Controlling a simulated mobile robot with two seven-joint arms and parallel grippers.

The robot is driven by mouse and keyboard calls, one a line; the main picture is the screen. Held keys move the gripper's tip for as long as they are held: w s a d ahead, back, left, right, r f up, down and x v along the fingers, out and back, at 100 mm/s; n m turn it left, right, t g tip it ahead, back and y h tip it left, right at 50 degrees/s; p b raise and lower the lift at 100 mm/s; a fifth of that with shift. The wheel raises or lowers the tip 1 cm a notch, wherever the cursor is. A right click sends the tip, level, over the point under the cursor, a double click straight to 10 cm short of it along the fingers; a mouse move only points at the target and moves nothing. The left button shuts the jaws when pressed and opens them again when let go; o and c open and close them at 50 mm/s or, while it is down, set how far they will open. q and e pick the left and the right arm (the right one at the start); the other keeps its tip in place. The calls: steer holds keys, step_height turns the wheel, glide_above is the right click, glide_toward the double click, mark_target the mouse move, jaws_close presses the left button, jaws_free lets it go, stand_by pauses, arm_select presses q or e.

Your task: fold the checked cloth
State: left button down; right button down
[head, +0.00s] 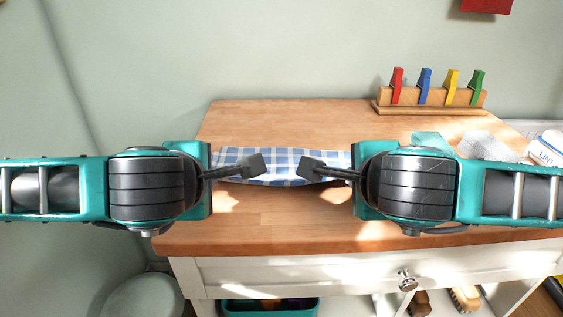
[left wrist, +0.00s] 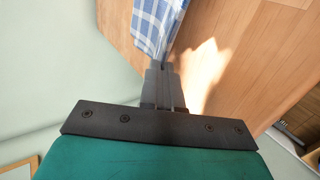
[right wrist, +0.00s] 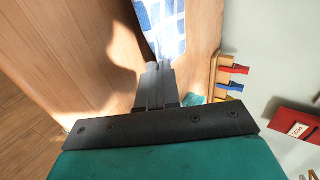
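The blue-and-white checked cloth (head: 284,158) spans the space between my two grippers, over the wooden table top. Its lower edge sags a little in the head view. My left gripper (head: 254,165) is shut at the cloth's near left part, and in the left wrist view the cloth (left wrist: 155,25) runs out from its closed fingertips (left wrist: 160,66). My right gripper (head: 312,168) is shut at the near right part, and the cloth (right wrist: 165,28) runs out from its fingertips (right wrist: 156,67) in the right wrist view. The cloth's outer ends are partly hidden by my arms.
A wooden rack (head: 430,98) with several coloured pegs stands at the table's back right. A pale grey item (head: 488,146) and a white labelled container (head: 546,148) are at the right. The wooden table top (head: 290,118) is bare behind and in front of the cloth.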

arm_select(q)
steer(key=c, duration=1)
jaws_free()
arm_select(e)
steer(key=c, duration=1)
jaws_free()
arm_select(q)
steer(key=shift+r, duration=0.3)
arm_select(e)
steer(key=shift+s+r, duration=0.1)
steer(key=shift+r, duration=0.15)
arm_select(q)
steer(key=s+r, duration=0.6)
steer(key=r, duration=0.2)
steer(key=shift+r, duration=0.2)
arm_select(e)
steer(key=s+r, duration=0.5)
steer(key=r, duration=0.3)
steer(key=shift+s+r, duration=0.25)
steer(key=shift+s, duration=0.15)
